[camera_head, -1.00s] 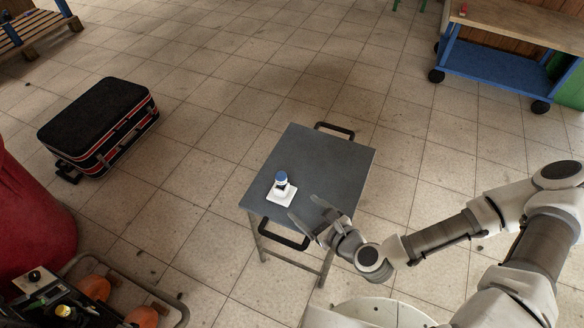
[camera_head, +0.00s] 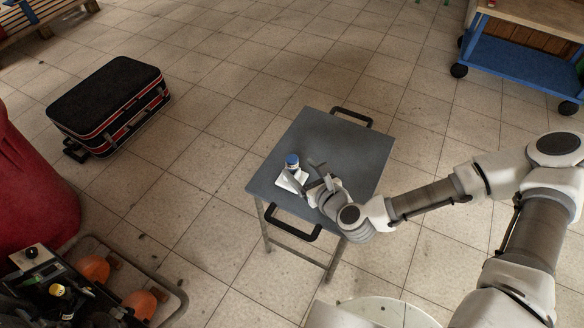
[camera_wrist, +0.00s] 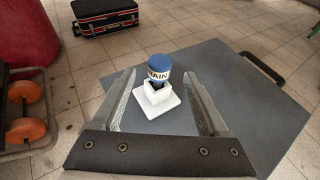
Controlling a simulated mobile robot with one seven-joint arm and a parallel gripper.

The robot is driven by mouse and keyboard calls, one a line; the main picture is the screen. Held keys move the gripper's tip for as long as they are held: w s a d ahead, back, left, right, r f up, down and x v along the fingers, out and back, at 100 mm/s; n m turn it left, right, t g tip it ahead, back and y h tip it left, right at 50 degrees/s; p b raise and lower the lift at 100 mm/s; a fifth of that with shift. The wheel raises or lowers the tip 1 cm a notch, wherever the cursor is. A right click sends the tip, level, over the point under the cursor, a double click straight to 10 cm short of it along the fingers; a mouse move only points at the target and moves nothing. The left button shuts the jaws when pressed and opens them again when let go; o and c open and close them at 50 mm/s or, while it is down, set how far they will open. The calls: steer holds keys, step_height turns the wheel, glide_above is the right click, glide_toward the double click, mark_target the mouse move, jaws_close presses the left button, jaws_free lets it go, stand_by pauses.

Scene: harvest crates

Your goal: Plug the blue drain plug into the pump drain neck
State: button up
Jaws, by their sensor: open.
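The blue drain plug (camera_head: 292,160) stands upright in a white holder with a square base (camera_head: 284,184) on the grey table. In the wrist view the plug (camera_wrist: 159,68) has a blue top and a pale band with dark lettering, partly reading "AIN". Its lower end is hidden inside the white square socket (camera_wrist: 158,97). My gripper (camera_head: 304,173) is open, just right of the plug in the head view. In the wrist view its fingers (camera_wrist: 159,85) spread to either side of the plug and holder, with nothing gripped. I cannot identify the pump drain neck for certain.
The small grey table (camera_head: 335,150) has black handles at both ends, and its far part is bare. A machine with orange parts (camera_head: 95,270) and a red rounded object (camera_head: 30,180) stand at left. A black suitcase (camera_head: 105,95) and a blue trolley (camera_head: 520,75) stand farther off.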

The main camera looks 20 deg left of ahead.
steer(key=b+x, duration=0.2)
steer(key=x, duration=0.6)
steer(key=shift+w+a, duration=0.1)
steer(key=shift+a, duration=0.05)
jaws_close()
